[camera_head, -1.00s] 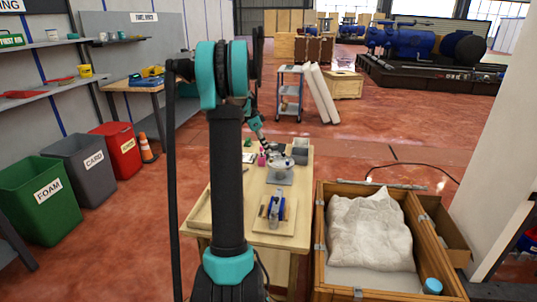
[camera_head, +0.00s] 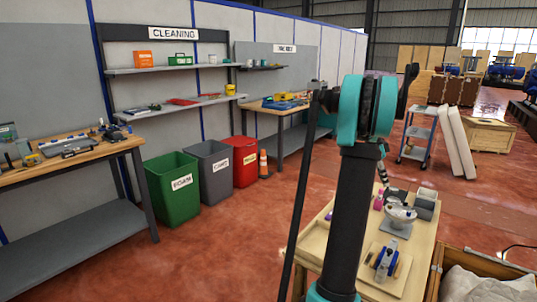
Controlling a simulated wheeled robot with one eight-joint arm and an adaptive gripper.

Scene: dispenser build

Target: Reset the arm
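My arm (camera_head: 352,200) stands upright in the middle right of the head view, black with teal joints, with its elbow raised at the top. Its far part folds down behind the upright link toward the wooden worktable (camera_head: 413,285). A small piece of the far end, near my gripper (camera_head: 384,178), shows above the table's back edge. The fingers are too small and hidden to tell if they are open, shut or holding anything. A dispenser-like part with a white bowl (camera_head: 400,215) and a blue part on a board (camera_head: 385,262) stand on the table.
A wooden crate with a white bag (camera_head: 480,285) is at the lower right. Green (camera_head: 173,188), grey (camera_head: 208,172) and red (camera_head: 241,160) bins and a cone (camera_head: 263,163) stand left. A workbench (camera_head: 70,155) is far left. Red floor between is clear.

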